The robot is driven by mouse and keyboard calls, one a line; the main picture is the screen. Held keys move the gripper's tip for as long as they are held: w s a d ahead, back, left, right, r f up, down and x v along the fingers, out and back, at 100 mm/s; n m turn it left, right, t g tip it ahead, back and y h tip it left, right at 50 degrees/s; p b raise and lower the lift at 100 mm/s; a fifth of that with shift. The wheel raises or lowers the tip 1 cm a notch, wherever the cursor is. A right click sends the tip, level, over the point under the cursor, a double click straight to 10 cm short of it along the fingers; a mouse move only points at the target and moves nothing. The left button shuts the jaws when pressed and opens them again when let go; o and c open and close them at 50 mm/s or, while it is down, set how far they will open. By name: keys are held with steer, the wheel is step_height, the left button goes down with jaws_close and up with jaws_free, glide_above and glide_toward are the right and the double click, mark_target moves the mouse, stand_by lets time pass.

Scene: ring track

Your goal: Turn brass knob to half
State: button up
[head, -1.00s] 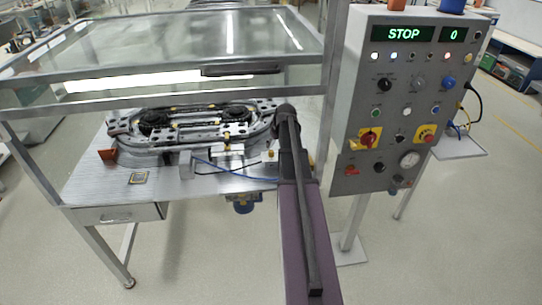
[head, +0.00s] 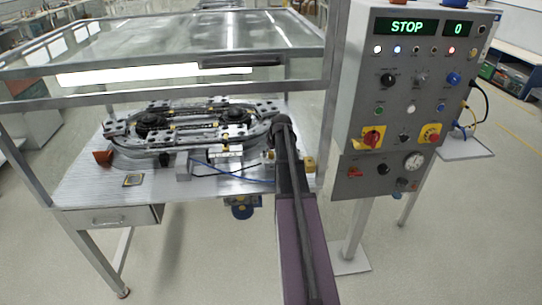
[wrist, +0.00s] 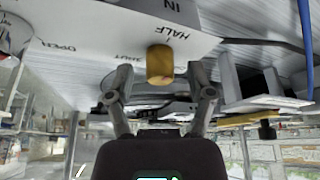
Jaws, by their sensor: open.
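The brass knob (wrist: 159,65) is a short, gold-coloured cylinder on a white block (wrist: 95,35) in the wrist view. The block's lettering appears upside down: "HALF" just above and right of the knob, "SHUT" to its left, "OPEN" further left, "IN" at the top. My gripper (wrist: 159,76) is open, one finger to each side of the knob, with gaps visible on both sides. I cannot tell how deep the knob sits between the fingers. In the head view, my arm hides my gripper, and I cannot make out the knob for certain.
An oval ring track (head: 190,130) lies on the metal table (head: 85,187) under a framed glass cover (head: 160,45). A control panel (head: 405,95) reading "STOP" and "0" stands at right. A blue cable (wrist: 304,45) hangs right of the knob in the wrist view.

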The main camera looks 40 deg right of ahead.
stand_by(0.3)
jaws_close()
steer(key=shift+n+y, duration=0.3)
steer(key=shift+n, duration=0.4)
jaws_free()
